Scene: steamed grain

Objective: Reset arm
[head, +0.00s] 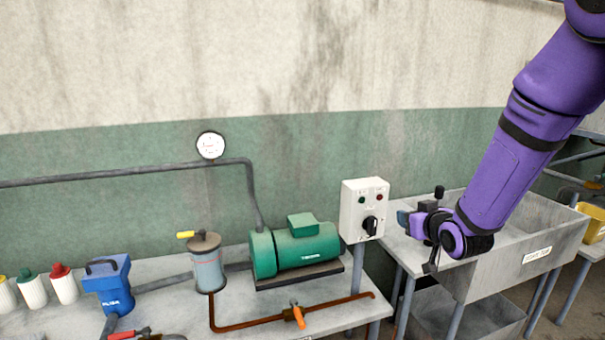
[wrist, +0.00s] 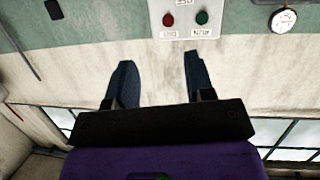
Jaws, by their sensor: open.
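My purple arm comes down from the upper right in the head view. My gripper (head: 408,218) is just right of the white control box, in front of the metal sink table. In the wrist view my gripper (wrist: 160,85) shows two dark fingers spread apart with nothing between them. The white control box (head: 362,209) has a green and a red button and a black knob. In the wrist view the box (wrist: 186,22) appears upside down, beyond the fingertips. I cannot tell from these views how far the fingers are from it.
A green motor (head: 296,248), a grey canister (head: 207,264), a blue container (head: 108,286) and a copper pipe with an orange valve (head: 298,315) sit on the left table. A sink (head: 535,240) is at right, beneath my arm. A gauge (head: 211,145) hangs on the wall.

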